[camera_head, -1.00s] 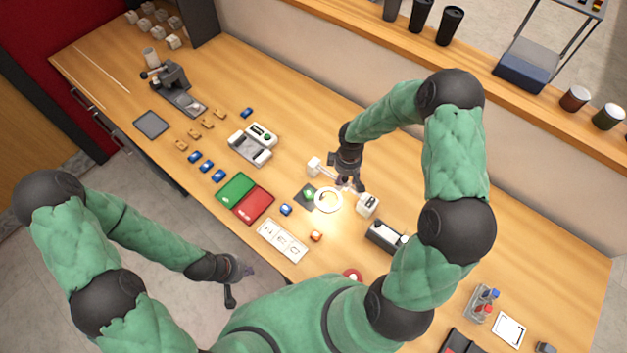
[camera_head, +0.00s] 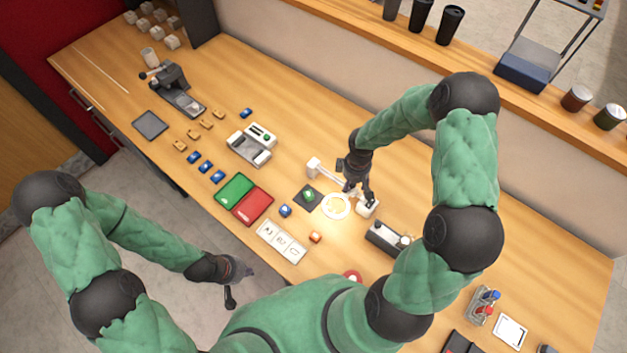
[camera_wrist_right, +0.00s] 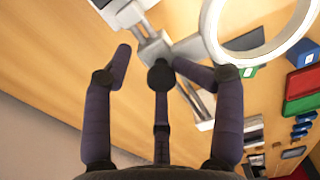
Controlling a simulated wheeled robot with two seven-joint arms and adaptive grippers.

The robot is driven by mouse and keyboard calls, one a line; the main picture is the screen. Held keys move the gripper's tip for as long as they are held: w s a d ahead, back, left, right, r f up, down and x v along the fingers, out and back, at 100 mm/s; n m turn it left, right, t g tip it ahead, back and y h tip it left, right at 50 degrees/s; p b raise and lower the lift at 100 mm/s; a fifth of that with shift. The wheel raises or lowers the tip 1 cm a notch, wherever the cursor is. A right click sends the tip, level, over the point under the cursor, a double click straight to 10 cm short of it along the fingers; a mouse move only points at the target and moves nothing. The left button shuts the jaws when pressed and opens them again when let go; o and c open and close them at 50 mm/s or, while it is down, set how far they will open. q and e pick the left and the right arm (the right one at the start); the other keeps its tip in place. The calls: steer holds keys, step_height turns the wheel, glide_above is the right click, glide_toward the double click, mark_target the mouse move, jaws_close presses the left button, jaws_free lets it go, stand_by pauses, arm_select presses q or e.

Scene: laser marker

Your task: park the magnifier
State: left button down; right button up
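The magnifier's white lit ring (camera_head: 336,206) is over the table, just right of a dark square pad with a green piece (camera_head: 309,194). Its jointed pale arm runs from a white block (camera_head: 314,165). The ring (camera_wrist_right: 209,30) and a pale joint block (camera_wrist_right: 152,47) also show in the right wrist view. My right gripper (camera_head: 361,196) is at the arm beside the ring. Its fingers are spread, with the joint block just beyond the tips; contact is unclear. My left gripper (camera_head: 245,271) hangs off the table's front edge, too small to read.
A white block (camera_head: 367,209) stands close to my right gripper, and a black device (camera_head: 384,237) is to its right. Green (camera_head: 235,188) and red (camera_head: 252,205) trays, a white card tray (camera_head: 281,241) and small blocks lie to the left and in front.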

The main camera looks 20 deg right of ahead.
stand_by(0.3)
steer(key=shift+a+r+p, duration=0.1)
steer(key=shift+r+p, duration=2.45)
steer(key=shift+r, duration=1)
